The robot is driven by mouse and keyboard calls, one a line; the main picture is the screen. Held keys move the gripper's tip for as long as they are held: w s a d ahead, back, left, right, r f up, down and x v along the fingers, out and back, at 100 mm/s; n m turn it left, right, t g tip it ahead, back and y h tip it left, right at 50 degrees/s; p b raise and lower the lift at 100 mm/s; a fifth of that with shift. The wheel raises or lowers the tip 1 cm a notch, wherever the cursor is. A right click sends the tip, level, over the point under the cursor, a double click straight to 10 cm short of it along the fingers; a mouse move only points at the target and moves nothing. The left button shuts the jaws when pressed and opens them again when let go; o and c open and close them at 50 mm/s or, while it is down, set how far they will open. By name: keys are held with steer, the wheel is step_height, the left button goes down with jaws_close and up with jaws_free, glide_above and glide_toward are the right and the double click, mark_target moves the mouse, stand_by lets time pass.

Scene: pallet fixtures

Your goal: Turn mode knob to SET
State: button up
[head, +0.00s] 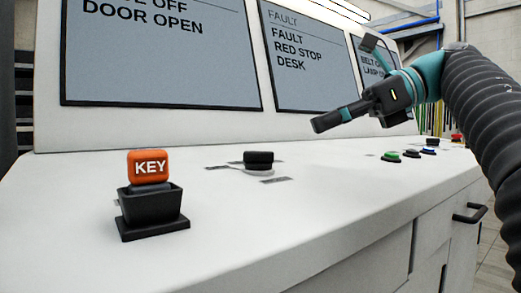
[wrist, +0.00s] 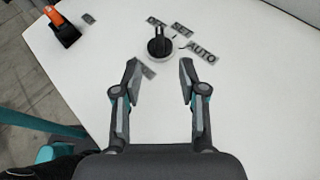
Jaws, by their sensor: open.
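The mode knob (head: 258,158) is a black knob on a light round base on the white desk top. In the wrist view the knob (wrist: 159,46) lies just beyond my fingertips, roughly centred between them. The labels OFF, SET (wrist: 181,31) and AUTO (wrist: 202,52) curve around its far and right side. A small light mark shows at its far edge, near OFF; its exact setting is too small to tell. My gripper (wrist: 159,68) is open and empty. In the head view my gripper (head: 319,124) hangs above the desk, right of the knob, apart from it.
An orange KEY block (head: 149,167) sits in a black holder (head: 153,211) left of the knob. Green, blue and red buttons (head: 391,157) stand at the right. Screens (head: 160,60) rise behind; one reads FAULT RED STOP DESK. The desk around the knob is clear.

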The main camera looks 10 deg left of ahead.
mark_target(255, 160)
steer(key=b+x, duration=0.1)
steer(key=x, duration=1.1)
steer(key=shift+a+f+b, duration=0.1)
steer(key=shift+a+b, duration=0.2)
steer(key=shift+b, duration=0.1)
jaws_close()
